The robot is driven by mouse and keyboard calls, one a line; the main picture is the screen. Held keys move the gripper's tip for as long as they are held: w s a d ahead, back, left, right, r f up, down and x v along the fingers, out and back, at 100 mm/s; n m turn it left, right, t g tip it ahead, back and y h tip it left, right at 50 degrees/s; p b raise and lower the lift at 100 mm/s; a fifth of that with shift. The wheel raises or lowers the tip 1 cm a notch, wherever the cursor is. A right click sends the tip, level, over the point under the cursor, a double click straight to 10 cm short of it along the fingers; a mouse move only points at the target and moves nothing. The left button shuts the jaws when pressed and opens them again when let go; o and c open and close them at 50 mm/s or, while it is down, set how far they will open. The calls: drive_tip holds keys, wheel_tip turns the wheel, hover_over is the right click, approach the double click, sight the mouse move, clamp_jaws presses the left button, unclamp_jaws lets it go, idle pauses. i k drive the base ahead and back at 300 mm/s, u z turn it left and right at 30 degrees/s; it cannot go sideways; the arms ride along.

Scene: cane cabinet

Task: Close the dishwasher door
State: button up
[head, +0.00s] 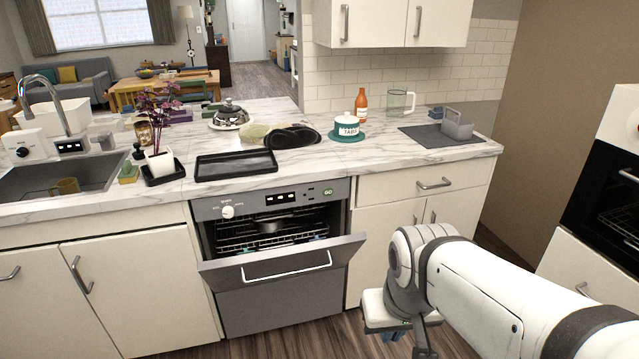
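The dishwasher (270,306) is built in under the marble counter. Its grey door (310,258) is partly open, tilted outward at the top, with a white bar handle (287,268) on its front. Dark racks with some dishes (270,228) show in the gap above the door. The control panel (272,200) with a white knob is above the opening. My white arm enters from the lower right. My gripper (408,345) is low, right of the door and apart from it, in front of the right-hand cabinet. Its fingers are mostly hidden by the wrist and cut off by the lower edge.
Closed white cabinets stand left (130,290) and right (385,240) of the dishwasher. The counter (240,180) holds a black tray (236,165), a potted plant (160,160) and a white pot (347,125). An oven (612,195) stands far right. Wooden floor (300,342) is clear before the dishwasher.

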sight(234, 273)
drive_tip(key=u, duration=1.05)
drive_tip(key=i, duration=1.05)
drive_tip(key=z, duration=1.25)
